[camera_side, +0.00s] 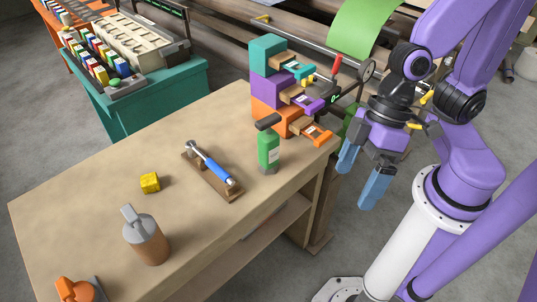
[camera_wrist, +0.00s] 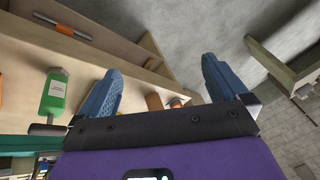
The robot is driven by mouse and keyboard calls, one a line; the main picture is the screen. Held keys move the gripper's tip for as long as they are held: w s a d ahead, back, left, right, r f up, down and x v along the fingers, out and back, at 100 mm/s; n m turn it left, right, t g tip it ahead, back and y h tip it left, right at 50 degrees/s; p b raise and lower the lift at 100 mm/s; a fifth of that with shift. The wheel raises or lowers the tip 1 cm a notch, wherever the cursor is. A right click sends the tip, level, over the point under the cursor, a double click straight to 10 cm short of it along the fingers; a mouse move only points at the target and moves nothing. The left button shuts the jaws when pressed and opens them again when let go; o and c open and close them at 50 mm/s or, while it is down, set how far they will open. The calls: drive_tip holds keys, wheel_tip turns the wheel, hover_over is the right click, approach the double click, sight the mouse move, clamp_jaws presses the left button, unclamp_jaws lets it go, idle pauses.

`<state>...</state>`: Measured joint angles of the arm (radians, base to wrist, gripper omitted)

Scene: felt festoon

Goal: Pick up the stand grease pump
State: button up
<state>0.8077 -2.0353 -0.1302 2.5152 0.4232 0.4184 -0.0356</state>
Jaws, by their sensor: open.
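A green bottle with a black pump-like top (camera_side: 268,150) stands upright near the right end of the workbench. It also shows in the wrist view (camera_wrist: 54,95), left of my fingers. A brown canister with a grey lever top (camera_side: 147,238) stands upright near the front of the bench. I cannot tell for certain which of the two is the stand grease pump. My gripper (camera_side: 359,174) is open and empty, with blue fingers, off the right end of the bench and apart from both. In the wrist view my gripper (camera_wrist: 158,80) has nothing between its fingers.
The wooden workbench (camera_side: 95,180) holds a blue-handled tool on a brown rest (camera_side: 212,172), a yellow block (camera_side: 150,183) and an orange tool (camera_side: 78,290). Stacked coloured drawers (camera_side: 270,88) stand at the bench's back right, some pulled out. The bench's middle left is clear.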

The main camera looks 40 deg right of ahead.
drive_tip(key=w+a+f+m+t+y, duration=0.1)
drive_tip(key=a+m+y, duration=0.1)
drive_tip(key=a, duration=0.3)
drive_tip(key=m+t+h, duration=0.8)
drive_tip(key=m+t, duration=0.2)
drive_tip(key=t, duration=0.3)
approach(264, 121)
drive_tip(key=shift+d+f+x, duration=0.1)
drive_tip(key=shift+d+x, duration=0.05)
drive_tip(key=shift+x, duration=1)
drive_tip(key=shift+d+f+x, duration=0.1)
drive_tip(key=shift+d+x, duration=0.1)
drive_tip(key=shift+x, duration=0.95)
drive_tip(key=shift+d+f+x, duration=0.1)
drive_tip(key=shift+d+x, duration=0.05)
drive_tip(key=shift+x, duration=1)
drive_tip(key=shift+d+f+x, duration=0.1)
drive_tip(key=shift+f+x, duration=0.05)
drive_tip(key=shift+x, duration=1.1)
drive_tip(key=shift+d+f+x, duration=0.1)
drive_tip(key=shift+x, duration=1.15)
drive_tip(key=shift+s, duration=0.15)
